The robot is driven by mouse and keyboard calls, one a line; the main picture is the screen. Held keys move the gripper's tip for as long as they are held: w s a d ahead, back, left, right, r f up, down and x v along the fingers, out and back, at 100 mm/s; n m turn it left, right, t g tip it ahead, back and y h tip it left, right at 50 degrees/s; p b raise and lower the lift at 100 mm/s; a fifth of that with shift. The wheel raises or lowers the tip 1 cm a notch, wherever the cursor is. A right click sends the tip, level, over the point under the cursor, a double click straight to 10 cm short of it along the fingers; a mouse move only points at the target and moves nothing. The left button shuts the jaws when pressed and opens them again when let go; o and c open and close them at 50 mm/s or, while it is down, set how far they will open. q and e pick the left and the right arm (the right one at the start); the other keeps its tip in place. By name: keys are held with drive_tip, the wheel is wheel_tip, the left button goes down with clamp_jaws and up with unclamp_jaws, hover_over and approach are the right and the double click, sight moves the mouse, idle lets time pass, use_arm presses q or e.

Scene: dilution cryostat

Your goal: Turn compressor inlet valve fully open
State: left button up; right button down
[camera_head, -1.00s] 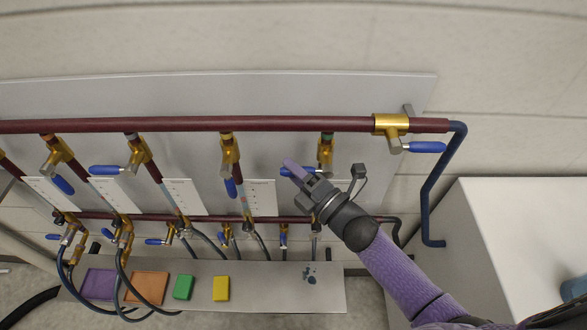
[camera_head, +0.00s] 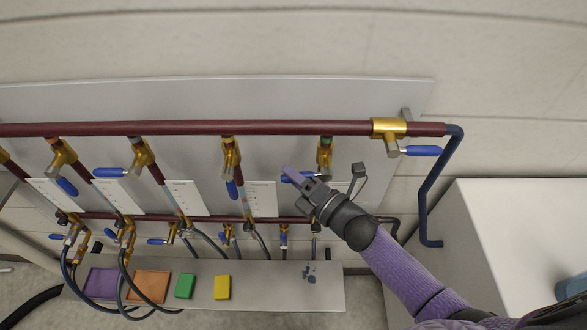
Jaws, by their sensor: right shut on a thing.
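A brass valve (camera_head: 325,155) with a blue lever handle (camera_head: 286,179) hangs under the right part of the upper dark red pipe (camera_head: 270,129). Its handle points left in the picture, roughly along the pipe. My right gripper (camera_head: 297,176) comes in from the lower right and is shut on this blue handle, hiding most of it. Which valve is the compressor inlet valve cannot be read from any label. My left gripper is not in view.
Several similar brass valves with blue handles, such as one (camera_head: 231,160), hang to the left. A larger brass valve (camera_head: 389,129) sits at the pipe's right end. Coloured blocks, one yellow (camera_head: 222,287), stand on a grey shelf (camera_head: 260,293). A white cabinet (camera_head: 510,230) stands right.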

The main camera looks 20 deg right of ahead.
drive_tip(key=shift+d+f+n+g+h+p, duration=0.15)
drive_tip(key=shift+f+n+g+h+p, duration=0.15)
drive_tip(key=shift+n+g+p, duration=0.4)
drive_tip(key=s+d+f+n+g+h+p, duration=0.1)
drive_tip(key=d+f+n+g+h+p, duration=0.3)
drive_tip(key=h+p, duration=0.5)
drive_tip(key=shift+s+d+f+n+g+p, duration=0.3)
drive_tip(key=shift+d+n+g+p, duration=0.65)
drive_tip(key=shift+p, duration=1.25)
drive_tip(key=shift+s+d+n+h, duration=0.1)
drive_tip(key=shift+n+h, duration=0.2)
drive_tip(key=shift+n, duration=0.15)
drive_tip(key=shift+c, duration=2.3)
unclamp_jaws()
